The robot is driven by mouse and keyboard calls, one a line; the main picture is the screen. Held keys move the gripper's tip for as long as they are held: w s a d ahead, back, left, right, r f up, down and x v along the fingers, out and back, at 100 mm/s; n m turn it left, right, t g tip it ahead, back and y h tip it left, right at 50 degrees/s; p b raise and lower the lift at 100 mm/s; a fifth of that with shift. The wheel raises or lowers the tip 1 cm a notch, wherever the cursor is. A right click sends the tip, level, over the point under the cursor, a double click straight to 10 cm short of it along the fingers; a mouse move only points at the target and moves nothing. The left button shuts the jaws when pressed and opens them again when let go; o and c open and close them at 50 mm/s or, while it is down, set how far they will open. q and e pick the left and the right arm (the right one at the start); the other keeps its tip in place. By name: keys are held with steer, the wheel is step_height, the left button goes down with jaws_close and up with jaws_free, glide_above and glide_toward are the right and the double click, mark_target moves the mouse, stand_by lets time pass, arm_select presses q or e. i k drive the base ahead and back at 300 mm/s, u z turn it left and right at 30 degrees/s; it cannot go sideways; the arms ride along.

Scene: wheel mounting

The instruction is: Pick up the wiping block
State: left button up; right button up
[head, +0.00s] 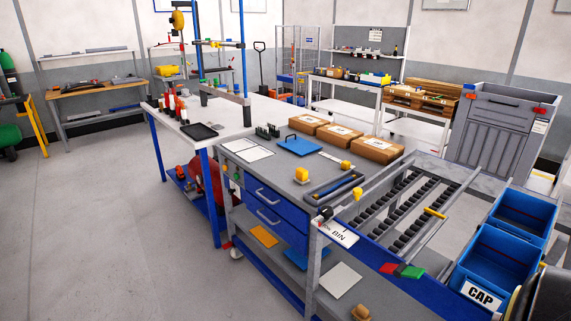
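I cannot tell for sure which thing is the wiping block. A small yellow block (302,174) stands on the grey top of the workbench (262,178), left of a dark tray. A smaller yellow piece (346,165) lies farther back, near the cardboard boxes. A flat blue plate with a dark handle (299,146) lies toward the back of the same top. A small brown wooden piece (361,312) sits low at the bottom edge of the picture. Neither of my grippers shows in the head view.
Brown cardboard boxes (341,135) line the bench's back edge. A dark tray (335,187) with a blue item lies at its front right. A roller rack (398,208) and blue bins (497,258) stand at right. The floor (120,225) at left is clear.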

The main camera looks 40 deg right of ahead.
mark_target(302, 174)
steer(key=z, duration=0.6)
steer(key=i, duration=1.5)
steer(key=z, duration=1.2)
